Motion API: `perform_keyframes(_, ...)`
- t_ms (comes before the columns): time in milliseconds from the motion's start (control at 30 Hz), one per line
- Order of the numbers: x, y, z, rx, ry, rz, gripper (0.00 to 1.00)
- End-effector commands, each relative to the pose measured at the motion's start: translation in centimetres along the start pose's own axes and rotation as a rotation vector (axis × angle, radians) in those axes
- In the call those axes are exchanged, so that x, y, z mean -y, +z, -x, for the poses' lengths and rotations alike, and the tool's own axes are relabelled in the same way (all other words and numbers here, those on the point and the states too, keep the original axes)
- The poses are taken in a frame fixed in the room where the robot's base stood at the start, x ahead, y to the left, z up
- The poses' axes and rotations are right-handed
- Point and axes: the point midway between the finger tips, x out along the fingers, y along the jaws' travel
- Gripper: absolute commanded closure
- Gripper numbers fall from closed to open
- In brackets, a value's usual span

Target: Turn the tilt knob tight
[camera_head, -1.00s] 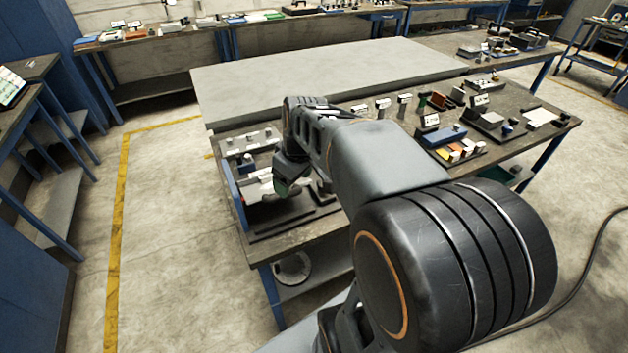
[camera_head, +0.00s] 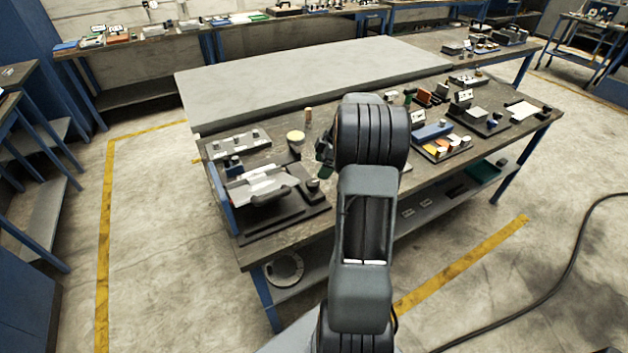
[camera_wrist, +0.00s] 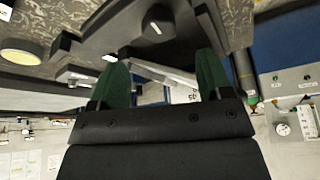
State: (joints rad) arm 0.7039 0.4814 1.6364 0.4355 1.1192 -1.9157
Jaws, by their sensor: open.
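The device with a dark base (camera_head: 290,218) and a white-grey plate (camera_head: 262,186) stands at the left end of the bench. A small dark knob (camera_head: 313,184) sits at its right side. My gripper (camera_head: 325,150) is mostly hidden behind my arm in the head view, above and behind that knob. In the wrist view my gripper (camera_wrist: 160,72) shows two green fingers spread apart, with nothing held between them. A round grey knob-like part (camera_wrist: 158,20) on a dark body lies beyond the fingertips. I cannot tell for certain which part is the tilt knob.
A grey panel with several small knobs (camera_head: 238,145) lies behind the device. A round cream-topped piece (camera_head: 296,137) and a small wooden peg (camera_head: 308,116) stand close by. A blue box (camera_head: 432,131) and coloured blocks lie to the right. The raised grey slab (camera_head: 310,75) is clear.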

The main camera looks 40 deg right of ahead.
Motion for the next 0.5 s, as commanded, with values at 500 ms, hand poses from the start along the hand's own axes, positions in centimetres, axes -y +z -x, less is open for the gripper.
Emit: perform_keyframes(500, 0.0, -0.1, -7.0, 0.0, 0.0, 0.0, 0.28)
